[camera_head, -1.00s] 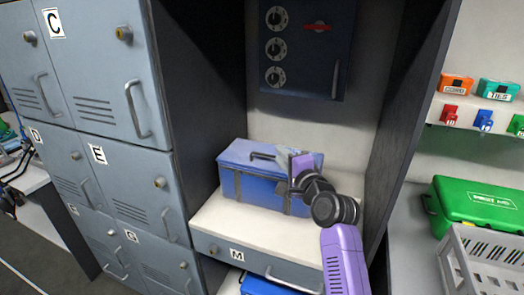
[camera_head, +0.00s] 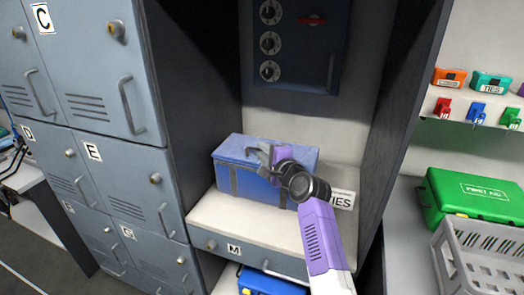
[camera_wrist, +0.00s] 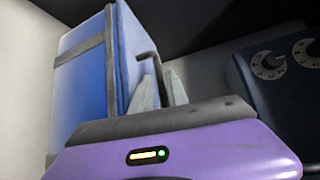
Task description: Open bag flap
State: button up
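The blue bag (camera_head: 230,178), box-shaped with grey straps, stands on the pale shelf above the drawer marked M. Its flap (camera_head: 240,146) lies flat and closed on top. In the wrist view the bag (camera_wrist: 82,82) stands at the left, tilted in the picture, and its dark handle (camera_wrist: 147,56) sticks out from the top face. My gripper (camera_head: 260,150) is over the top of the bag, at the handle. In the wrist view its fingertips (camera_wrist: 161,82) stand a little apart, with the handle's end between them. Whether they touch it is unclear.
The bag sits in a narrow bay between dark side walls (camera_head: 195,100). A blue panel with dials (camera_head: 297,45) is on the back wall above. A label reading TIES (camera_head: 342,199) is right of the bag. Grey lockers (camera_head: 110,80) stand left; a green first aid case (camera_head: 470,200) is right.

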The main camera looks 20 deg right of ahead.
jog(key=shift+w, duration=0.5)
jog(key=shift+f, duration=0.1)
grip_shut()
dwell(1.1)
